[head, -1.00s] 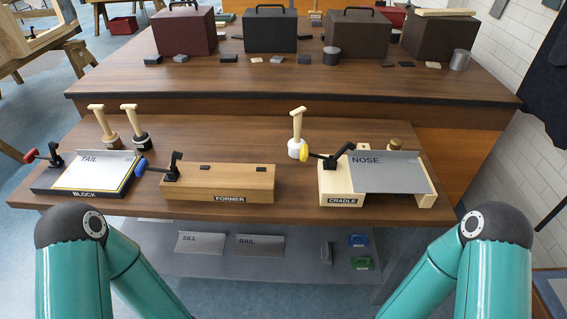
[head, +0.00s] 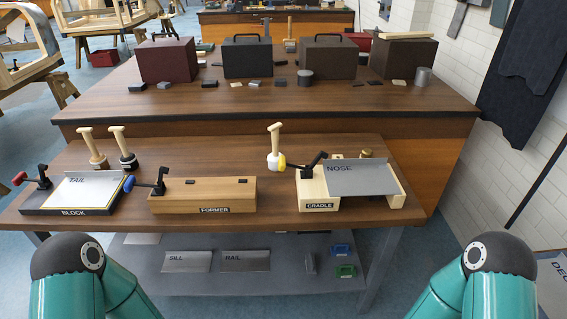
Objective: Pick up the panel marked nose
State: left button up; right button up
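The panel marked NOSE (head: 362,179) is a grey metal sheet lying on the wooden cradle (head: 318,190) at the right of the near bench. A toggle clamp with a yellow handle (head: 282,162) stands at the cradle's left side, its black arm reaching toward the panel's left edge. I cannot tell whether the clamp presses on the panel. Both my teal arms show at the bottom corners, well in front of the bench. Neither gripper is in view.
On the near bench are the TAIL panel (head: 90,190) on the block, the wooden former (head: 203,196) and several mallets. The shelf below holds the SILL (head: 187,262) and RAIL (head: 245,261) panels. Toolboxes (head: 246,62) stand on the far bench. Bench top between former and cradle is clear.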

aim_at(352, 176)
jog(key=z, duration=0.05)
jog(key=i, duration=0.9)
jog(key=u, duration=0.1)
